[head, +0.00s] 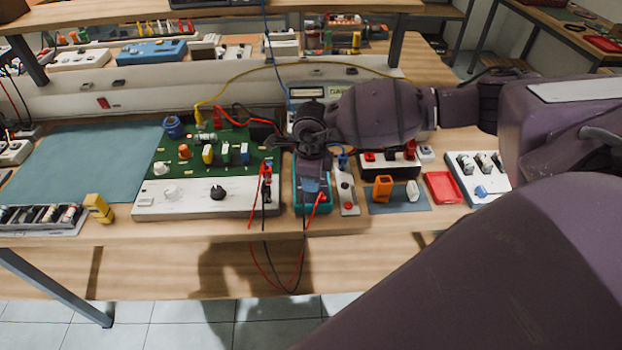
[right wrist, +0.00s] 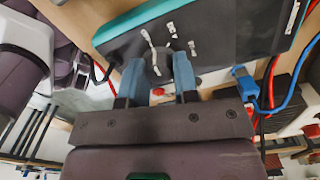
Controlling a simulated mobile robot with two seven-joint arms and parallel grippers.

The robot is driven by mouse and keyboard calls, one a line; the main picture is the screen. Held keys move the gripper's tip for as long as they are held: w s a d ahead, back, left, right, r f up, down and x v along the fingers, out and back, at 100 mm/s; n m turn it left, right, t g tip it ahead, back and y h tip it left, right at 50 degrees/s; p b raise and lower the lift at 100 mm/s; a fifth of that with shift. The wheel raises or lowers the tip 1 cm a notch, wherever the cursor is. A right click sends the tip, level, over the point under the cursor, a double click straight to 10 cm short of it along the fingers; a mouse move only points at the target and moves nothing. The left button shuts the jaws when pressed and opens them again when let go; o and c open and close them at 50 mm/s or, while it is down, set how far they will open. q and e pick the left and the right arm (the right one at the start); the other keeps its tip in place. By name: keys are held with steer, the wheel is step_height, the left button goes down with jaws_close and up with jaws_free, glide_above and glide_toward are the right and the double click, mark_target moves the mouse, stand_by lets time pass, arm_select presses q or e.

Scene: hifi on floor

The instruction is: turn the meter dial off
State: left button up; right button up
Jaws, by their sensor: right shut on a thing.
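The meter (head: 300,207) is a teal-edged instrument lying on the bench, with red and black leads at its front. My right gripper (head: 311,182) reaches down over it and hides most of its face in the head view. In the right wrist view the meter's dark face (right wrist: 215,35) with white markings and a teal rim fills the top. My right gripper (right wrist: 157,70) has its two blue fingers against that face, shut on the meter dial (right wrist: 157,62), which shows partly between them. The dial's exact setting cannot be read. My left gripper is not in view.
A green circuit board (head: 225,135) on a white base with a black knob (head: 217,193) stands left of the meter. A narrow grey switch unit (head: 346,190) is close on the right. Leads hang over the bench's front edge. A teal mat (head: 85,160) lies clear at left.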

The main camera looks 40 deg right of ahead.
steer(key=shift+r+n, duration=0.1)
steer(key=shift+n, duration=0.2)
stand_by(0.4)
steer(key=o, duration=0.9)
steer(key=shift+o, duration=0.2)
step_height(320, 180, up, 11)
